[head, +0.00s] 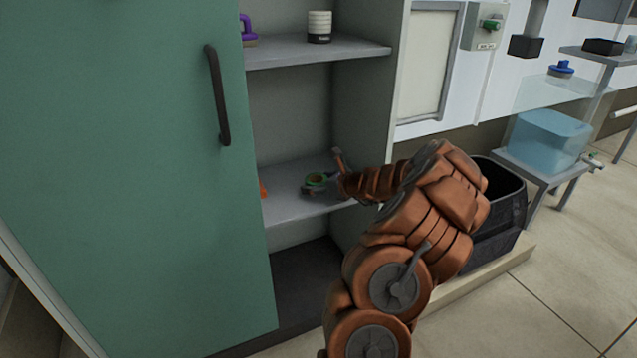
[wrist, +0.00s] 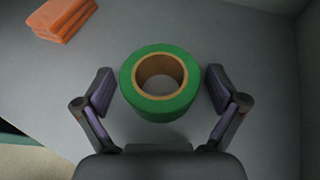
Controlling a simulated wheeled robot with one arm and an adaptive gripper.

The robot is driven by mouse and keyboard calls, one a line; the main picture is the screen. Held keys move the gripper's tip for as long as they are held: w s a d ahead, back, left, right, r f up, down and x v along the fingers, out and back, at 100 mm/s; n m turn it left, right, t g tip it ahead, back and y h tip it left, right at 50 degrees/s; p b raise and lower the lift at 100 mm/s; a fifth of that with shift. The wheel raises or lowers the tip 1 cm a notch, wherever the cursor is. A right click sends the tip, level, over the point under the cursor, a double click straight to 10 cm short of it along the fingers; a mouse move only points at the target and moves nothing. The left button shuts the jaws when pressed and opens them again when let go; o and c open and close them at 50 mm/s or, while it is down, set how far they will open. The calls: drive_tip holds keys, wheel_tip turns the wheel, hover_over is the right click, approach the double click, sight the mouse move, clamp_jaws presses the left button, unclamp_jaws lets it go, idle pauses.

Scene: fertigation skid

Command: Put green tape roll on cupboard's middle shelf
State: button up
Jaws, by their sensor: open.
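The green tape roll (wrist: 160,108) has a brown core and lies flat on the grey cupboard shelf in the wrist view. My gripper (wrist: 162,90) is open, with one finger on each side of the roll and a visible gap at both sides. In the head view the green tape roll (head: 316,180) is on the cupboard's middle shelf (head: 295,208), below the upper shelf (head: 320,48). My gripper (head: 322,184) reaches in from the right and partly hides the roll there.
An orange stack (wrist: 64,18) lies at the shelf's left. A purple-handled thing (head: 248,30) and a white and black container (head: 319,27) stand on the upper shelf. The green cupboard door (head: 130,170) is at the left, and a black bin (head: 495,210) stands at right.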

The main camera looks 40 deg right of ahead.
drive_tip(key=shift+s+r, duration=0.1)
drive_tip(key=shift+r, duration=0.15)
drive_tip(key=p+v, duration=0.4)
drive_tip(key=v, duration=0.7)
drive_tip(key=shift+s, duration=0.4)
drive_tip(key=shift+w, duration=0.1)
